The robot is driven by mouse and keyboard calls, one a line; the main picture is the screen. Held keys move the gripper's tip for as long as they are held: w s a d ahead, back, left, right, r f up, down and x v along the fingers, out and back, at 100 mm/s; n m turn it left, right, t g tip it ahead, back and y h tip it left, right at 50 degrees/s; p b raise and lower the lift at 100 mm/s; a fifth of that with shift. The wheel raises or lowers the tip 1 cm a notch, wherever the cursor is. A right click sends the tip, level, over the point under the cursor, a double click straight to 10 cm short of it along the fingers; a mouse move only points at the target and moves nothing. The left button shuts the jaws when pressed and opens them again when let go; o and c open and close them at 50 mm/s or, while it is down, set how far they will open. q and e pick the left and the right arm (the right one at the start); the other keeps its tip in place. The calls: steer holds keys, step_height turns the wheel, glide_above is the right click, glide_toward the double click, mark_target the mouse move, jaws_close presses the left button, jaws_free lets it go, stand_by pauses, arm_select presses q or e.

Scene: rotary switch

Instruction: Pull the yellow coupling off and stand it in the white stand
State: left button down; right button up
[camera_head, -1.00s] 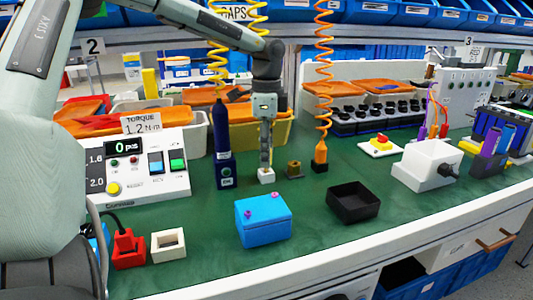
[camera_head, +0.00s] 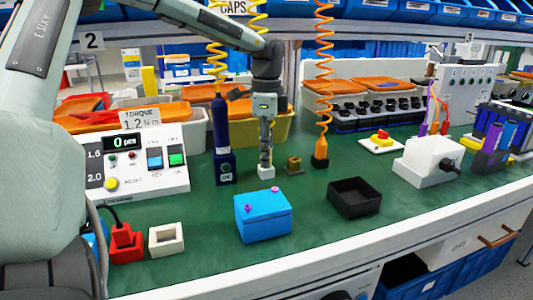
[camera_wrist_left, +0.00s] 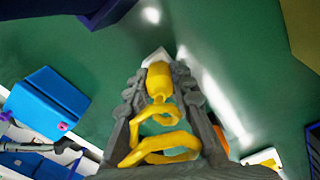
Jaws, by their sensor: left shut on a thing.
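My left gripper (camera_head: 265,166) points down at the middle of the bench. In the left wrist view it (camera_wrist_left: 160,95) is shut on the yellow coupling (camera_wrist_left: 159,78), with a yellow coiled hose (camera_wrist_left: 160,145) running back between the fingers. The small white stand (camera_head: 266,173) is directly below the fingertips; it also shows in the left wrist view (camera_wrist_left: 158,54). The coupling's far end meets the stand in the picture, but how deep it sits is hidden. In the head view the fingers mostly hide the coupling. My right gripper is out of view.
A dark blue bottle-shaped tool (camera_head: 222,145) stands close left of the gripper, a brass fitting (camera_head: 294,164) close right. A blue box (camera_head: 263,216) and black tray (camera_head: 355,197) lie in front. Green bench lies clear between them.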

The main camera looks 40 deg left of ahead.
arm_select(q)
steer(key=shift+f+b, duration=0.2)
steer(key=shift+b, duration=0.1)
steer(key=c, duration=1.3)
jaws_free()
steer(key=shift+o, duration=0.2)
steer(key=shift+r, duration=0.1)
step_height(320, 180, up, 12)
steer(key=shift+f, duration=0.1)
